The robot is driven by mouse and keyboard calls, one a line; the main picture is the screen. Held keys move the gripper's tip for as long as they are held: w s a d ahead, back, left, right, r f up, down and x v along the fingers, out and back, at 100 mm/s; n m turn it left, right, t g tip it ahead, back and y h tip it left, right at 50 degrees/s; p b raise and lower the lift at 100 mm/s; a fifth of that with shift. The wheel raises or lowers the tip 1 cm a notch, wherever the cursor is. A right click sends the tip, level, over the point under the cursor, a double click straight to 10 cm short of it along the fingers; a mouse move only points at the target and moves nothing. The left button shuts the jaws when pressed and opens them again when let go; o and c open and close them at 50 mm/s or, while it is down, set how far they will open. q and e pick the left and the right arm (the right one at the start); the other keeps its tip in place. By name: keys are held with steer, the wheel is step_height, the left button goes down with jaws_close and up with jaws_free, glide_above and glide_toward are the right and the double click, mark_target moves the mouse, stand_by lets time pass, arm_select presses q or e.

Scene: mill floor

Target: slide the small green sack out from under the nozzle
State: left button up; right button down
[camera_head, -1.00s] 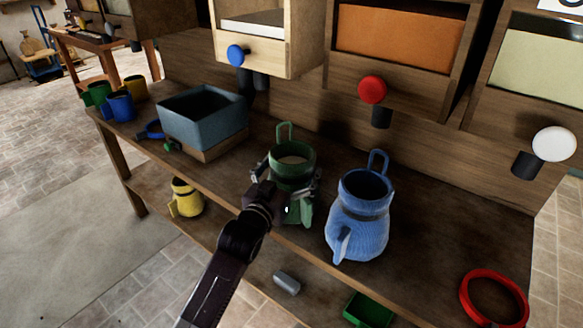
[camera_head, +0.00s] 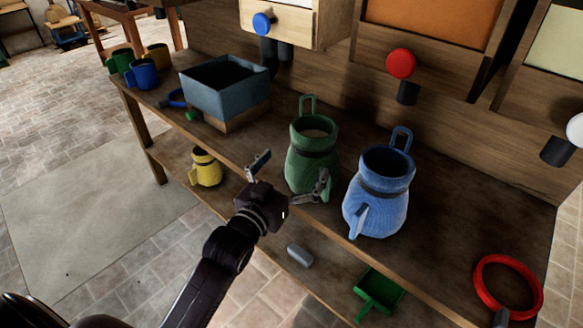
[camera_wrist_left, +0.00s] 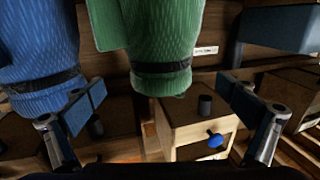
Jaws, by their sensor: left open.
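The green sack (camera_head: 312,165) stands upright on the bench, its mouth open and a loop at the back. It also shows in the left wrist view (camera_wrist_left: 165,50), upside down. The dark nozzle (camera_head: 276,50) under the blue-knobbed bin is behind and left of it; another nozzle (camera_head: 407,93), under the red knob, is behind and right. The sack stands in front of both. My left gripper (camera_head: 290,173) is open at the bench's front edge. One finger is left of the sack, the other overlaps its lower right front. I cannot tell whether they touch. My right gripper is not seen.
A larger blue sack (camera_head: 378,195) stands close on the right. A blue-grey box (camera_head: 226,88) is at the left, with several coloured mugs beyond. A red ring (camera_head: 508,286) lies at the right. A lower shelf holds a yellow jug (camera_head: 206,168) and a green scoop (camera_head: 379,292).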

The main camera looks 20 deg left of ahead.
arm_select(q)
steer(key=shift+s+a, duration=0.1)
steer(key=shift+s, duration=0.85)
steer(key=shift+f, duration=0.1)
